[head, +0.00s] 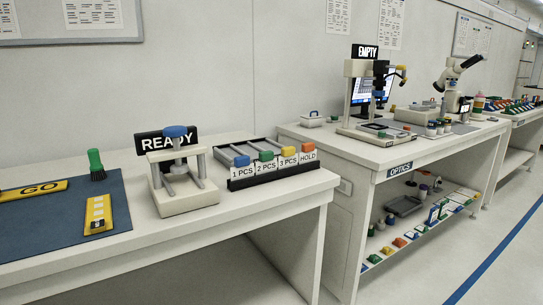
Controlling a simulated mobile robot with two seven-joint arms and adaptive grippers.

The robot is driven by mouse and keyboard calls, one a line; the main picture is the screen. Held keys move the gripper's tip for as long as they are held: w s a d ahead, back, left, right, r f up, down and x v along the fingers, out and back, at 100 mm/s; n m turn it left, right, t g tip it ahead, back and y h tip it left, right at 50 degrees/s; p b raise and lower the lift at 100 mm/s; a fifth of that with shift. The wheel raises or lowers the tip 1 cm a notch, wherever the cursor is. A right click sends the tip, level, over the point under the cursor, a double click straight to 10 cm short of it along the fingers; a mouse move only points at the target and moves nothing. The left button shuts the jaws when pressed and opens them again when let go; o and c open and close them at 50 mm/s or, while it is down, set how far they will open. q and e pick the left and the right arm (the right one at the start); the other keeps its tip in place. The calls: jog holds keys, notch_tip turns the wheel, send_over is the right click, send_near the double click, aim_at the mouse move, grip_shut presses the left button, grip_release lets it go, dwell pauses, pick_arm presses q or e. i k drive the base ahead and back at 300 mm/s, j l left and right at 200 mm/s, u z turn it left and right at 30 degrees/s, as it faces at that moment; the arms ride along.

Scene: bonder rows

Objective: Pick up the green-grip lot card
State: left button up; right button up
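The green-grip lot card (266,168) stands upright in a dark card rack (288,177) at the right end of the near bench. Its white face reads "2 PCS" and its green grip is on top. It is second from the left, between the blue-grip "1 PCS" card (243,172) and the yellow-grip "3 PCS" card (288,162). A "HOLD" card (308,156) with an orange-red grip is at the right end. Neither of my grippers is in view.
A small press-like fixture (185,202) with a blue knob and a "READY" sign (166,142) stands left of the rack. A blue mat (66,228) holds a green-handled brush (96,165) and yellow gauges. The "OPTICS" bench (378,154) stands beyond to the right.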

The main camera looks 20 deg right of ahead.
aim_at(267, 164)
jog(key=i+l, duration=0.2)
jog(key=l, duration=0.15)
jog(key=i+l+u, duration=0.1)
jog(key=l, duration=0.25)
jog(key=i+l, duration=0.25)
jog(key=l, duration=0.15)
